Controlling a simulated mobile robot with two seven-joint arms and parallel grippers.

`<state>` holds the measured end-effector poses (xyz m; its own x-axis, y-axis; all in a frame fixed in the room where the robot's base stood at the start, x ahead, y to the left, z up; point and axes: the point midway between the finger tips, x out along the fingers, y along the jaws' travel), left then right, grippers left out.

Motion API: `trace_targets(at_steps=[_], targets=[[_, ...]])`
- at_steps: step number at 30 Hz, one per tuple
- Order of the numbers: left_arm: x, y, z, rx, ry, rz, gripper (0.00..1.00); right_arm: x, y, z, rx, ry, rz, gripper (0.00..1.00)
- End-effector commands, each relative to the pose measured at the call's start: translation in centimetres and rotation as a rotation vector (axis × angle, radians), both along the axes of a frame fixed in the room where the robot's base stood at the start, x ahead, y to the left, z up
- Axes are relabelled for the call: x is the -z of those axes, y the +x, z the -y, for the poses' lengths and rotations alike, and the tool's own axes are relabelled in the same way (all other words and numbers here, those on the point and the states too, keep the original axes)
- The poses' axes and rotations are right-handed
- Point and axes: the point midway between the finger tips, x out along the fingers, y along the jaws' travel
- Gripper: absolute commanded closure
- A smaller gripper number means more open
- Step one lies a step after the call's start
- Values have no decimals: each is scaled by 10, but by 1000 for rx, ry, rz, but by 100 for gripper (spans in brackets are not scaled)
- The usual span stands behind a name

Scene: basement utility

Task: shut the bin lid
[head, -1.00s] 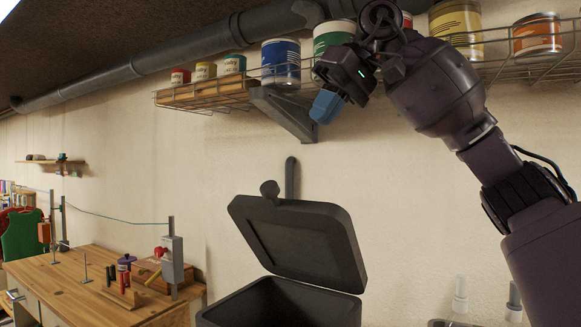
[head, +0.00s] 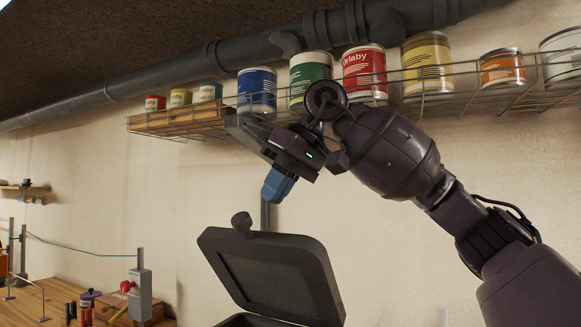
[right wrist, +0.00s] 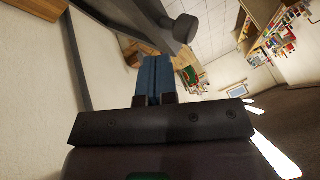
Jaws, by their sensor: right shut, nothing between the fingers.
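The dark grey bin lid (head: 275,272) stands open, tilted up, with a round knob (head: 241,222) on its upper edge. The bin body (head: 250,321) shows only as a strip at the bottom of the head view. My right gripper (head: 277,187) is above the lid, blue fingertips pointing down, apart from the lid and knob. Its fingers (right wrist: 154,80) are shut and empty in the right wrist view. The knob (right wrist: 185,28) and part of the lid (right wrist: 150,22) also show there, beyond the fingertips. My left gripper is not in view.
A wire shelf (head: 440,85) with several paint cans, such as a red one (head: 364,74), runs along the wall close above my right arm. A wooden workbench (head: 40,300) with tools stands at the left. Bare wall lies between.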

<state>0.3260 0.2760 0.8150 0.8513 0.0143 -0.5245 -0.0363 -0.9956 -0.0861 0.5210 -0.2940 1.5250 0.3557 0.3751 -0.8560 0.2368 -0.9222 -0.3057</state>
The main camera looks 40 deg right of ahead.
Motion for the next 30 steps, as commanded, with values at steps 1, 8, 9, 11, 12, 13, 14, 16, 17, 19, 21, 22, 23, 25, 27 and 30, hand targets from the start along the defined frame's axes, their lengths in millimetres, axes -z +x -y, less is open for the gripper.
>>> trace_targets(at_steps=[1, 8, 9, 11, 12, 13, 14, 16, 17, 19, 21, 22, 23, 25, 27, 30], targets=[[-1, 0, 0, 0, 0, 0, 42, 3, 0, -7, -4, -3, 2, 100], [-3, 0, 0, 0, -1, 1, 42, 14, 2, -24, -3, 0, 2, 100], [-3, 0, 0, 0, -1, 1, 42, 15, 2, -25, -3, 0, 2, 100], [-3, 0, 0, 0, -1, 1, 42, 16, 2, -26, -3, 0, 2, 100], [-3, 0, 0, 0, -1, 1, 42, 16, 2, -26, -2, 0, 2, 100], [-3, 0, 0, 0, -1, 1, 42, 17, 2, -26, -2, 0, 2, 100], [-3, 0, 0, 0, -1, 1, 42, 17, 2, -26, -2, 0, 2, 100], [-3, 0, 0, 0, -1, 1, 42, 17, 2, -26, -2, 0, 2, 100], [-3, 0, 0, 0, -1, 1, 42, 17, 2, -26, -2, 0, 2, 100], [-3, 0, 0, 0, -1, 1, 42, 17, 2, -26, -2, 0, 2, 100], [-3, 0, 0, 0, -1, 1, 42, 17, 2, -26, -2, 0, 2, 100], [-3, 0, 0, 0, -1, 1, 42, 17, 2, -27, -2, 0, 2, 100], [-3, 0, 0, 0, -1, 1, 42, 17, 3, -27, -2, 0, 2, 100], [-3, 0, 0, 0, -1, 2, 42, 18, 4, -28, -2, 0, 1, 100], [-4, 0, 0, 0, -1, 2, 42, 19, 5, -30, -2, 0, 1, 100], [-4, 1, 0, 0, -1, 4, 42, 22, 10, -36, -2, 0, 1, 100]])
